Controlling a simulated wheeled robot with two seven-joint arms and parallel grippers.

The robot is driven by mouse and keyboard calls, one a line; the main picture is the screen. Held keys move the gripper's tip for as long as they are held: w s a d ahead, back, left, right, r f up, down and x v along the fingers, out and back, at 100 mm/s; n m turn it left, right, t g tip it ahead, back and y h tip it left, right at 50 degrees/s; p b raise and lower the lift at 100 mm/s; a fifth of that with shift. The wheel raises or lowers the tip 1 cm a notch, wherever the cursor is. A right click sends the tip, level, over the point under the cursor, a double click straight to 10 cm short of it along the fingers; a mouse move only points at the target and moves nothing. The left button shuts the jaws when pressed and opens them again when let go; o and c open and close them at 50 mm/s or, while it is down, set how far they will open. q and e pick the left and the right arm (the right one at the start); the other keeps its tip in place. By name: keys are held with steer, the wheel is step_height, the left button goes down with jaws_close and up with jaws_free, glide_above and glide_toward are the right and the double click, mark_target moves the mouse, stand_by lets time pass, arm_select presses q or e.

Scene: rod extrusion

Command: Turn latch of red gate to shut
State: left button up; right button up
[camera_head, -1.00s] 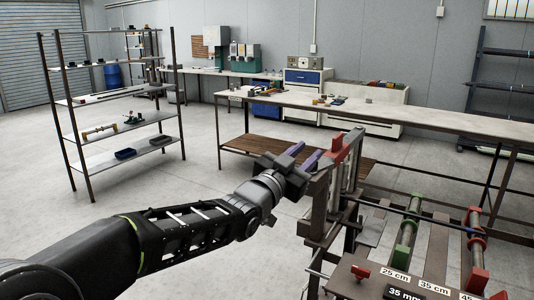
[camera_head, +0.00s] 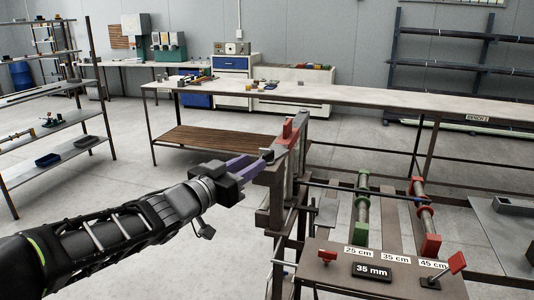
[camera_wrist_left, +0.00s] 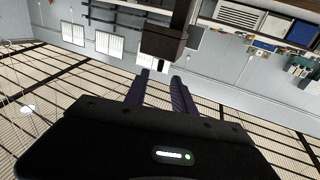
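My left gripper (camera_head: 252,160) has two purple fingers. It points at the top of the dark upright frame of the machine, where a red block (camera_head: 289,128) stands tilted. The fingertips are close to the frame; whether they touch it cannot be told. In the left wrist view the fingers (camera_wrist_left: 160,88) are apart with nothing between them, and a dark block (camera_wrist_left: 163,44) is just beyond. Red fittings (camera_head: 423,205) and green fittings (camera_head: 362,205) hold rods on the machine. A red lever (camera_head: 457,262) stands tilted at the front right. Which red part is the latch is unclear. My right gripper is out of view.
The machine's front plate (camera_head: 318,277) carries size labels, a 35 mm plate (camera_head: 371,270) and a small red knob (camera_head: 325,255). A long bench (camera_head: 340,95) stands behind. Shelving (camera_head: 62,130) is at the left. Floor between is clear.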

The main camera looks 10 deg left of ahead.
mark_target(263, 156)
arm_select(q)
steer(key=shift+x, duration=3.95)
steer(key=shift+c, duration=0.2)
jaws_close()
